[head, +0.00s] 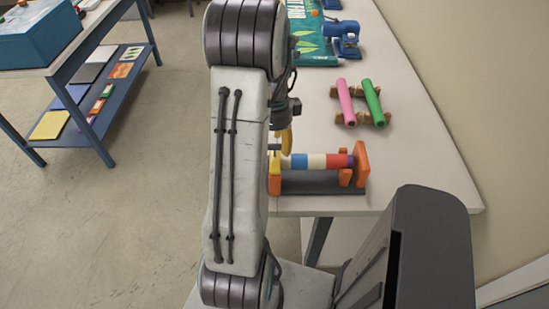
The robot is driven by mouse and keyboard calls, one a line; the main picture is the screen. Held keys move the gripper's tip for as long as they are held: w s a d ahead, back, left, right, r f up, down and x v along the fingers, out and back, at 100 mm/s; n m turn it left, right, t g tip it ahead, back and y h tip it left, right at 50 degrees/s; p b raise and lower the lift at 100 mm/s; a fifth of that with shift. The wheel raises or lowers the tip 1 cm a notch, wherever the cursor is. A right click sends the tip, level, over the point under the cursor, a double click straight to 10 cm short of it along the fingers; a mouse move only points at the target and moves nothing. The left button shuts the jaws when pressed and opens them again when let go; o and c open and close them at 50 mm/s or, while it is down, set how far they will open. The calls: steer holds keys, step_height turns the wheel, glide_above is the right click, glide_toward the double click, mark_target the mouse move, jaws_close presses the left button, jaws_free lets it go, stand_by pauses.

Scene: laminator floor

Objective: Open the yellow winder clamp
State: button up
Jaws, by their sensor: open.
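The winder (316,192) stands near the front end of the white table. It has a dark base, orange end supports and a roll banded in blue, cream, red and purple. A yellow piece (287,141), seemingly the clamp, stands upright at the roll's left end. My gripper (280,137) is open near the yellow piece, mostly hidden behind my arm. I cannot tell whether it touches the piece. The winder's left end is also partly hidden by my arm.
A pink roll (345,103) and a green roll (374,102) lie on a brown rack farther back. Behind them are a blue device (345,45) and a teal printed packet (312,38). A blue bench (62,83) stands at upper left. The floor between is clear.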

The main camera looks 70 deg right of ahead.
steer(key=shift+f+b, duration=1.15)
steer(key=shift+f, duration=0.9)
jaws_close()
